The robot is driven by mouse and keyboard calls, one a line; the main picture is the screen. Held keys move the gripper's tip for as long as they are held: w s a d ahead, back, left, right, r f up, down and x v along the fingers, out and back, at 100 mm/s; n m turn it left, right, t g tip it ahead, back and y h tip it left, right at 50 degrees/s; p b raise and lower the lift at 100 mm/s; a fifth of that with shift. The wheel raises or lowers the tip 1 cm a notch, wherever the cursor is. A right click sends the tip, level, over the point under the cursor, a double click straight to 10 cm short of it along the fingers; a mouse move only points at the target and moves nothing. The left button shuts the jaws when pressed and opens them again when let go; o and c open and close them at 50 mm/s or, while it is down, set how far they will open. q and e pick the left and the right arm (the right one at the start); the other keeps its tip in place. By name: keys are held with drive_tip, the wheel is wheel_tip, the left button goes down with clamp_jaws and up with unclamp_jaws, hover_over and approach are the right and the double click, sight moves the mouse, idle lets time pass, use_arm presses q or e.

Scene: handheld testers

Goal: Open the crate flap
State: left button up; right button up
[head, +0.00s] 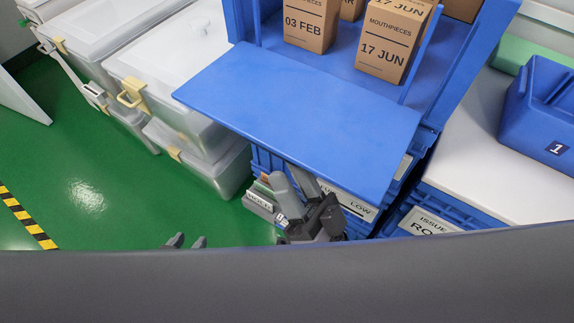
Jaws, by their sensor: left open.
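The blue crate (235,20) stands at top centre with its front opening exposed. Its flat blue flap (300,115) is swung outward and down, lying like a shelf in front of the opening. My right gripper (286,174) is at the flap's near edge, with one fingertip partly hidden by that edge. Its two fingers are apart with nothing seen between them; whether it touches the flap I cannot tell. My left gripper (187,240) is low and left of the flap, open and empty, with only its fingertips showing above my grey body.
Mouthpieces cartons (391,42) stand inside the crate. Labelled blue crates (405,215) are below the flap. Clear lidded bins (170,60) stand at left. A blue bin (545,110) rests on a white top (480,165) at right. The green floor (100,170) at left is free.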

drive_tip(key=shift+s, duration=0.1)
drive_tip(key=b+v, duration=0.3)
drive_tip(key=v, duration=0.5)
drive_tip(key=shift+f, duration=0.2)
idle(0.5)
idle(0.6)
